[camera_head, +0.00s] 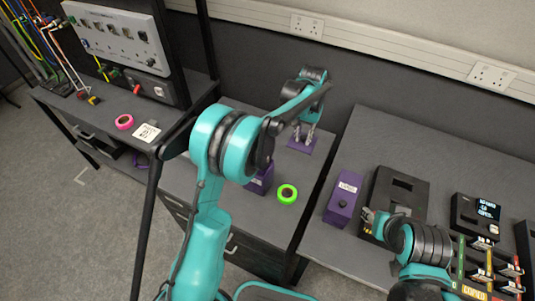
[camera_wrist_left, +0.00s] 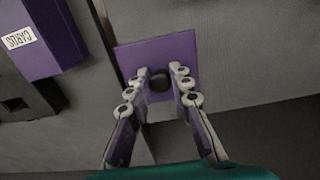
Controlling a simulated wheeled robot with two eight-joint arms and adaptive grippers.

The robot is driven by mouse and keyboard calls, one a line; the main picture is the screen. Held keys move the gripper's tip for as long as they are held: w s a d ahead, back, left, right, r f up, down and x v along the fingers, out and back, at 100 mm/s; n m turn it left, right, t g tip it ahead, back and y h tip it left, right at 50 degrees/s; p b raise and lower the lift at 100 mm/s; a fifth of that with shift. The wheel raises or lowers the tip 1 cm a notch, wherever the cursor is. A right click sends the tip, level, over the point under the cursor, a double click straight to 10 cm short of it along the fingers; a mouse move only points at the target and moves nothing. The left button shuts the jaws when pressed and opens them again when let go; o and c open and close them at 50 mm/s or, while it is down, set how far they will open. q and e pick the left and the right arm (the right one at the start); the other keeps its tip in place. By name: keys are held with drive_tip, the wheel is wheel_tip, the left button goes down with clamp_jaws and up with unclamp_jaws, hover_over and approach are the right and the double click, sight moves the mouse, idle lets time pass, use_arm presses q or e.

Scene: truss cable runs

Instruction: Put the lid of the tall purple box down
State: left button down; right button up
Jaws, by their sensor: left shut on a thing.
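My left gripper (camera_head: 306,132) is shut on the dark knob (camera_wrist_left: 185,84) of a square purple lid (camera_head: 300,147). The lid (camera_wrist_left: 155,50) hangs flat below the fingers in the left wrist view; whether it touches the table is unclear. A purple box (camera_head: 262,181) stands nearer on the middle table, mostly hidden behind my left arm. The lid is beyond it, apart from it. My right gripper (camera_head: 372,222) is low over the right table beside a black box; its finger opening is unclear.
A purple box with a white label (camera_head: 345,196), a black box (camera_head: 399,194) and a small display unit (camera_head: 477,216) stand on the right table. A green tape roll (camera_head: 287,194) lies on the middle table (camera_head: 225,215). A gap separates the two tables.

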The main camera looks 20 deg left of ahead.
use_arm(q)
drive_tip(key=f, duration=0.1)
drive_tip(key=w+f, duration=0.1)
drive_tip(key=w+f+b, duration=0.1)
drive_tip(key=shift+d+f, duration=0.15)
drive_tip(key=shift+f, duration=0.2)
drive_tip(key=b, duration=0.3)
hover_over(277, 151)
wheel_tip(277, 151, down, 6)
drive_tip(key=shift+w+d+f, duration=0.1)
drive_tip(key=shift+w, duration=0.05)
drive_tip(key=shift+f+b, duration=0.8)
drive_tip(key=shift+f, duration=1.2)
use_arm(e)
wheel_tip(277, 151, down, 6)
drive_tip(key=a, duration=0.1)
drive_tip(key=shift+f, duration=0.15)
use_arm(q)
drive_tip(key=shift+f, duration=0.2)
drive_tip(key=c, duration=1.4)
unclamp_jaws()
use_arm(e)
drive_tip(key=shift+f, duration=0.15)
use_arm(q)
drive_tip(key=shift+o, duration=0.2)
drive_tip(key=shift+r, duration=0.15)
